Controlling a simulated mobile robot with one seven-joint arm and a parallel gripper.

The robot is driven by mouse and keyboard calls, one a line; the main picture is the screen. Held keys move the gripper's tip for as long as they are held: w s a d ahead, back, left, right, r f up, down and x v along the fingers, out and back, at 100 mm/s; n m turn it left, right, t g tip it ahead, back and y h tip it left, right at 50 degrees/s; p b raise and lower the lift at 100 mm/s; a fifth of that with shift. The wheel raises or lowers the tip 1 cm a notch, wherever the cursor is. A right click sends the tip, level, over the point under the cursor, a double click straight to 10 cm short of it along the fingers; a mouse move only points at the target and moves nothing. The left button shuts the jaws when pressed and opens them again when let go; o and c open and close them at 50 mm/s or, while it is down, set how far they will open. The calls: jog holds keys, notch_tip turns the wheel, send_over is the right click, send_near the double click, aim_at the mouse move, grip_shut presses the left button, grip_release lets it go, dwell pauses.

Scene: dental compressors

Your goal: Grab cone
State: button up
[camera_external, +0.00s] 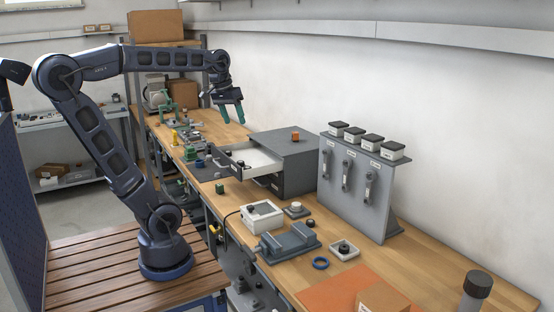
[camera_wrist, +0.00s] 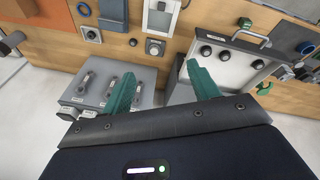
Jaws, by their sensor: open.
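My gripper (camera_external: 234,119) is open and empty, with green fingers pointing down. It is in the air above the far part of the workbench, behind the open drawer. Its two spread fingers also show in the wrist view (camera_wrist: 160,72), with nothing between them. I cannot identify a cone with certainty in either view. A small yellow upright item (camera_external: 174,137) stands on the far left of the bench, and a small orange item (camera_external: 295,136) sits on the grey drawer cabinet. Both are too small to make out their shape.
The grey cabinet (camera_external: 301,150) has its drawer (camera_external: 252,158) pulled out leftward. A grey panel stand (camera_external: 352,190), a vise (camera_external: 289,243), a white box (camera_external: 262,216) and a blue ring (camera_external: 320,263) crowd the near bench. A cardboard box (camera_external: 383,299) lies at the front.

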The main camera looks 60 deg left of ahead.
jog(key=w+a+r+n+g+h, duration=0.1)
jog(key=w+a+n, duration=0.45)
jog(key=a, duration=0.75)
jog(key=w+a+r+n+g+h, duration=0.15)
jog(key=w+a+n, duration=0.4)
jog(key=a, duration=0.85)
jog(key=s+a+f+n+t+h, duration=0.1)
jog(key=s+a+f+n, duration=0.2)
jog(key=a, duration=1.1)
jog(key=a+f+n+t+h, duration=0.15)
jog(key=a+f+n, duration=0.3)
jog(key=a, duration=1.05)
send_near(218, 173)
jog(key=shift+w+d+f+m+g, duration=0.15)
jog(key=shift+d+f+m+g, duration=0.05)
jog(key=shift+d+f, duration=0.2)
jog(key=shift+w+d+f+m+g, duration=0.2)
jog(key=shift+d+f, duration=0.1)
jog(key=shift+f, duration=0.2)
jog(key=shift+x, duration=2.95)
jog(key=shift+a, duration=0.15)
jog(key=c, duration=1.1)
